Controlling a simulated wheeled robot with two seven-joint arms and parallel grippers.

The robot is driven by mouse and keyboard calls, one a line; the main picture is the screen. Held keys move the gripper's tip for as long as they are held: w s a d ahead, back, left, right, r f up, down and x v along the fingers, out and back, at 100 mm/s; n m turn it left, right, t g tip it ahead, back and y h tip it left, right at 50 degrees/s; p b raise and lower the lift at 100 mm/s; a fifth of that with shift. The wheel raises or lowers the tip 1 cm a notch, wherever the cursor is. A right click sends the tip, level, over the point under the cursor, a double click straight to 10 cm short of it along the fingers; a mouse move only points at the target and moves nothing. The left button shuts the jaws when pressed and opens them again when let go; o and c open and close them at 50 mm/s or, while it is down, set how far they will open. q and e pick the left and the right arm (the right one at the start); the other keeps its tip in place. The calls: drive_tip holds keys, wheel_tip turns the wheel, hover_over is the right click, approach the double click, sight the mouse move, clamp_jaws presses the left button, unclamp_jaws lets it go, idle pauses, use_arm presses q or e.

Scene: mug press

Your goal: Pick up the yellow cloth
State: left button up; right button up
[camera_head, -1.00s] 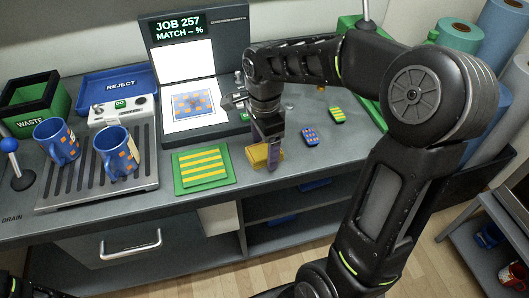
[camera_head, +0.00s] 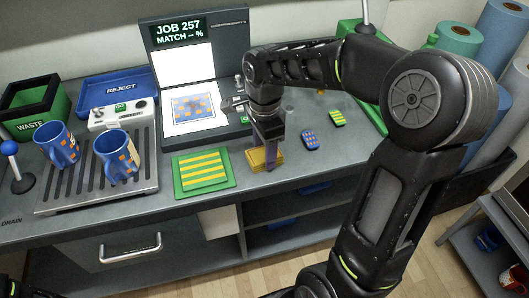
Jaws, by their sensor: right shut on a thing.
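The yellow cloth (camera_head: 257,158) is a small folded pad near the front edge of the grey counter, right of a green mat with yellow stripes. My right gripper (camera_head: 270,160) points down at it and is shut on it. The gripper's fingers cover part of the cloth. I cannot tell whether the cloth is clear of the counter. My left gripper is not in view.
Two blue mugs with orange squares (camera_head: 118,160) stand at a slatted metal tray (camera_head: 68,198) on the left. The green striped mat (camera_head: 205,186) lies beside the cloth. A small blue patterned pad (camera_head: 310,140) and a green striped one (camera_head: 337,118) lie to the right.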

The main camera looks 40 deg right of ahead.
wheel_tip(320, 180, up, 10)
idle(0.5)
idle(0.3)
